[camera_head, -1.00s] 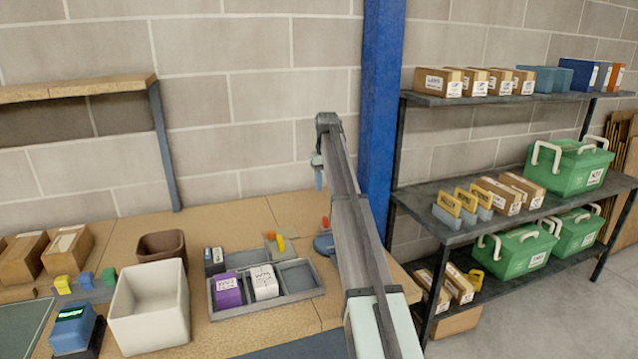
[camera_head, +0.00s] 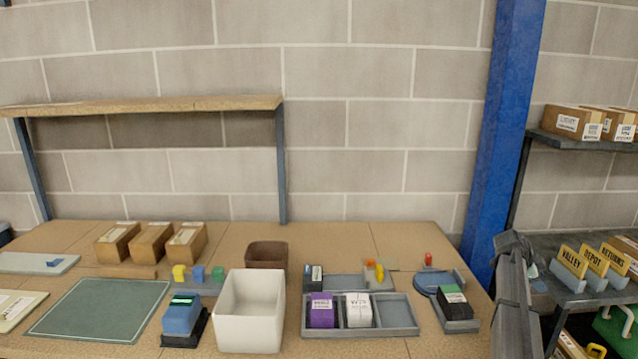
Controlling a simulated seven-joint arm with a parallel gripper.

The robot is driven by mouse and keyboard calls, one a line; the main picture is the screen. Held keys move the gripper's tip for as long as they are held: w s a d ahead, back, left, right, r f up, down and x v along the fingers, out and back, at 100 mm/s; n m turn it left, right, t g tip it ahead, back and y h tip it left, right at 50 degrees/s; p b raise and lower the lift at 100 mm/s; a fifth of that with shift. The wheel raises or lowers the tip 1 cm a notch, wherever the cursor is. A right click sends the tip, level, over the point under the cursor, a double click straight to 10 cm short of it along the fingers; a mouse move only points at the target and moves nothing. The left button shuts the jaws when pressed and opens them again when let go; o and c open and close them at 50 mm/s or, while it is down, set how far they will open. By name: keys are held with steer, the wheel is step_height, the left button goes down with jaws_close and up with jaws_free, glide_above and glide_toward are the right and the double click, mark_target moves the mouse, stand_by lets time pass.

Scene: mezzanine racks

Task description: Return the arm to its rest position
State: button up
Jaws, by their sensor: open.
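My arm (camera_head: 513,300) rises at the right of the view, just past the table's right end and in front of the rack. My gripper (camera_head: 533,271) shows only as a small pale part at the arm's top right; the arm hides most of it. It is open, and I see nothing held in it. It is apart from the items on the table.
The wooden table (camera_head: 400,240) holds a white bin (camera_head: 249,325), a brown bin (camera_head: 266,256), a grey divided tray (camera_head: 398,318) with a purple and a white box, and a green mat (camera_head: 85,308). A blue post (camera_head: 503,140) and a rack (camera_head: 600,240) with sign holders stand close to the arm.

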steer(key=s+d+f+n+t+h, duration=0.1)
steer(key=s+d+f+n+h, duration=0.2)
steer(key=s+d+n, duration=0.45)
steer(key=s+d+f+n+t+h, duration=0.1)
steer(key=s+d+f+n+h, duration=0.2)
steer(key=s+n, duration=0.6)
steer(key=s+a+f+g+y, duration=0.1)
steer(key=s+a+f, duration=0.1)
steer(key=s+f, duration=0.8)
steer(key=s+a+f+m+g+y, duration=0.15)
steer(key=a+f, duration=0.35)
steer(key=a, duration=0.8)
steer(key=s+a+f+m+g+y, duration=0.1)
steer(key=s+a+f+y, duration=0.3)
steer(key=a, duration=0.8)
steer(key=a+f+m+g+y, duration=0.15)
steer(key=a+f, duration=0.45)
steer(key=a, duration=0.7)
steer(key=s+a+f+n+g+y, duration=0.4)
steer(key=s+a+f+n+y, duration=0.3)
steer(key=s+a+f, duration=1.1)
steer(key=s+a+n, duration=0.3)
steer(key=shift+s+a+f+g, duration=0.15)
steer(key=shift+s+f+g, duration=0.1)
steer(key=shift+s+g, duration=0.05)
steer(key=shift+n, duration=0.25)
